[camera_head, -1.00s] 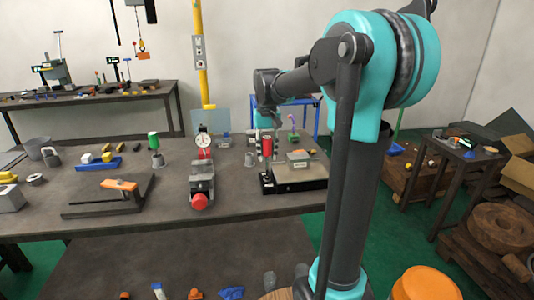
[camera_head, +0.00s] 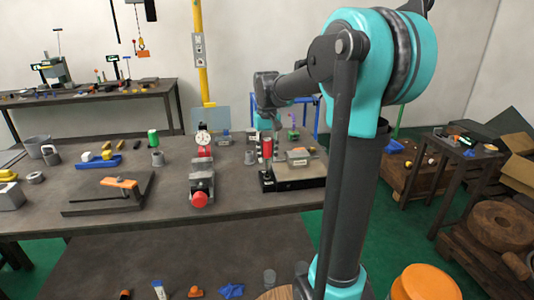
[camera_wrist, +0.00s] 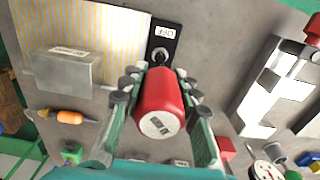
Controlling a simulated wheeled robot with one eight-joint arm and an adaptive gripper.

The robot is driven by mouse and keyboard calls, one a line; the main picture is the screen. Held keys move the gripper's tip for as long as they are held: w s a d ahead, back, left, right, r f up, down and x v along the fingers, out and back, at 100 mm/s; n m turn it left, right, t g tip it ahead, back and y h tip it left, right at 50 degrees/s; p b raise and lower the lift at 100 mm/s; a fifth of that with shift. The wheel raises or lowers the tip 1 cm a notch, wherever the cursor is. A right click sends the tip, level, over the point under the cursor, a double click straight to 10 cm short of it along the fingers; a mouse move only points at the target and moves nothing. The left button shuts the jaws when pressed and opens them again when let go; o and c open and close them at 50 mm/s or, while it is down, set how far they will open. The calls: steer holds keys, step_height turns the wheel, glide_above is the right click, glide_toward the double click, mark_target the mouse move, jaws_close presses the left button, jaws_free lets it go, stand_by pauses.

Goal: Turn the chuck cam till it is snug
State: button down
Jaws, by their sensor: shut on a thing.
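A red cylinder (camera_wrist: 160,100) with a pale printed label on its end sits between the fingers of my gripper (camera_wrist: 157,90) in the wrist view. The fingers are shut on its sides. The label is too small to read surely. In the head view the red cylinder (camera_head: 267,147) stands upright above the dark left end of a low fixture (camera_head: 300,183). I cannot tell which part is named the chuck cam.
A black switch box (camera_wrist: 160,42) marked OFF lies just beyond the red cylinder. A grey block (camera_wrist: 68,68) sits on the striped plate (camera_wrist: 110,30). A dial gauge (camera_head: 203,139) stands behind the vise-like device. The bench front between device and fixture is clear.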

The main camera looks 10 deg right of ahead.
steer(key=c, duration=1.7)
jaws_free()
jaws_close()
steer(key=m, duration=0.3)
steer(key=shift+m, duration=0.4)
steer(key=m, duration=0.2)
steer(key=shift+m, duration=0.6)
